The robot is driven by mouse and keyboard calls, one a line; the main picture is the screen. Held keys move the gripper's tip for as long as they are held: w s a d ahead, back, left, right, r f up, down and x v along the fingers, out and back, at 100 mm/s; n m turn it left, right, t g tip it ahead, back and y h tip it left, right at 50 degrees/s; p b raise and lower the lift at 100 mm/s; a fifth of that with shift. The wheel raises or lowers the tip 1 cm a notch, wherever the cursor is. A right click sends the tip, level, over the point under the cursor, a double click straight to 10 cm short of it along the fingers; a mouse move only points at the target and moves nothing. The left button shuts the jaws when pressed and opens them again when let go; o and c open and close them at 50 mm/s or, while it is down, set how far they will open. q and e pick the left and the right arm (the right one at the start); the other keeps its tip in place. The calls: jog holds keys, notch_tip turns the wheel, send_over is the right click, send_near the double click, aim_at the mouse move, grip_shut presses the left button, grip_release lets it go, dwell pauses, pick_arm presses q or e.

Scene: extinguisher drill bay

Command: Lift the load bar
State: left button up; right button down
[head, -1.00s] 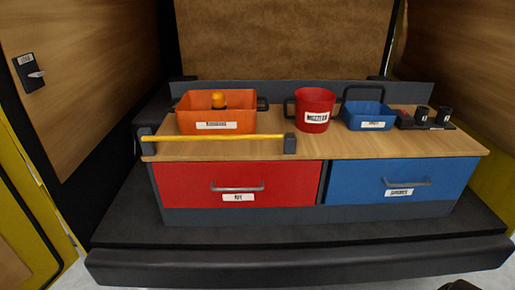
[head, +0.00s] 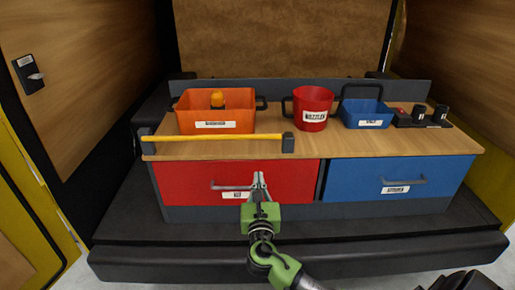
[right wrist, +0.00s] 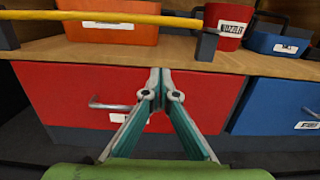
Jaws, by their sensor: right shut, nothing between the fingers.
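The load bar (head: 215,137) is a long yellow bar lying left to right along the front edge of the wooden worktop. A dark block (head: 288,143) stands at its right end and another (head: 147,141) at its left end. The bar also crosses the top left of the right wrist view (right wrist: 110,16). My right gripper (head: 259,177) is shut and empty. It is in front of the red drawer, below the bar and near its right end. In the right wrist view its fingertips (right wrist: 161,74) meet against the drawer's backdrop. My left gripper is not in view.
Behind the bar stands an orange bin (head: 180,118) with an orange object (head: 217,98) inside. A red bucket (head: 312,102) and a blue tray (head: 367,123) stand to its right. Below are a red drawer (head: 180,180) and a blue drawer (head: 440,178) with protruding handles.

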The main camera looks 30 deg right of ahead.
jog(key=w+d+r+p, duration=0.3)
jog(key=w+d+r, duration=0.1)
jog(key=w, duration=0.5)
jog(key=shift+d+r, duration=0.15)
jog(key=shift+d, duration=0.65)
jog(key=shift+w, duration=0.15)
jog(key=shift+r, duration=0.1)
